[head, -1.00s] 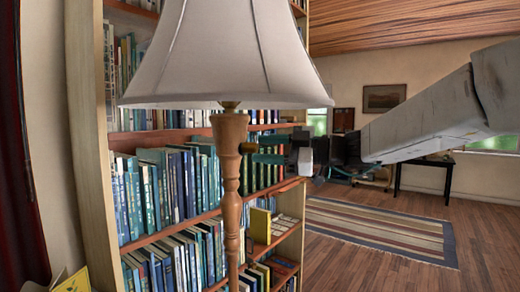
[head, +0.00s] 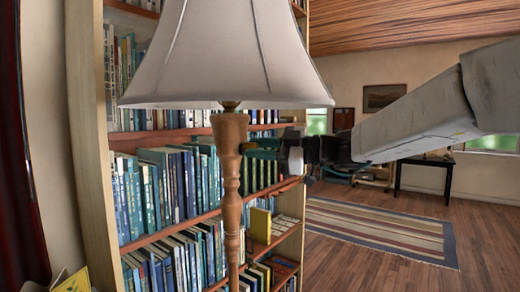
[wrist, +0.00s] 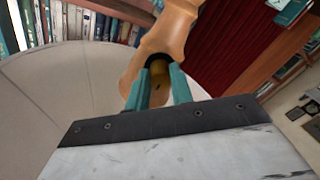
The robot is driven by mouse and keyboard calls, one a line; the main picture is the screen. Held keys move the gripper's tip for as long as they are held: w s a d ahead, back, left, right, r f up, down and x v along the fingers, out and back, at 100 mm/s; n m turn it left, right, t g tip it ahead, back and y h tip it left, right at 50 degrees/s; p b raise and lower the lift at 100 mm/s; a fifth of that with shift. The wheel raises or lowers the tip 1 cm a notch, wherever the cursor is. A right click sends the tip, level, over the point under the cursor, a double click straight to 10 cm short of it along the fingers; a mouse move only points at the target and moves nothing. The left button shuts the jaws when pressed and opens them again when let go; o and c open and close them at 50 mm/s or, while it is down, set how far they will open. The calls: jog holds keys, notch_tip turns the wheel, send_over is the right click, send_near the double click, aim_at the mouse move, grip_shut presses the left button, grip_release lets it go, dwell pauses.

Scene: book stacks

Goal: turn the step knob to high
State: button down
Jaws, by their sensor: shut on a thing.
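A floor lamp has a pale fabric shade (head: 225,55) and a turned wooden post (head: 229,175), in the middle left of the head view. The step knob (wrist: 159,72) is a small brass-coloured piece in a dark round collar on the side of the wooden post in the wrist view. My gripper (head: 252,148) reaches in from the right, just below the shade. Its two teal fingers, seen in the wrist view (wrist: 158,82), sit on either side of the knob and are shut on it. In the head view the knob is mostly hidden by the fingers.
A tall bookshelf (head: 86,150) full of books stands close behind the lamp. The shade hangs close above my gripper. A striped rug (head: 375,228) lies on open wooden floor to the right. A dark table (head: 425,162) stands by the far wall.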

jog(key=n, duration=1.8)
jog(key=shift+s+t+h, duration=0.1)
jog(key=shift+t+h, duration=0.2)
dwell(3.1)
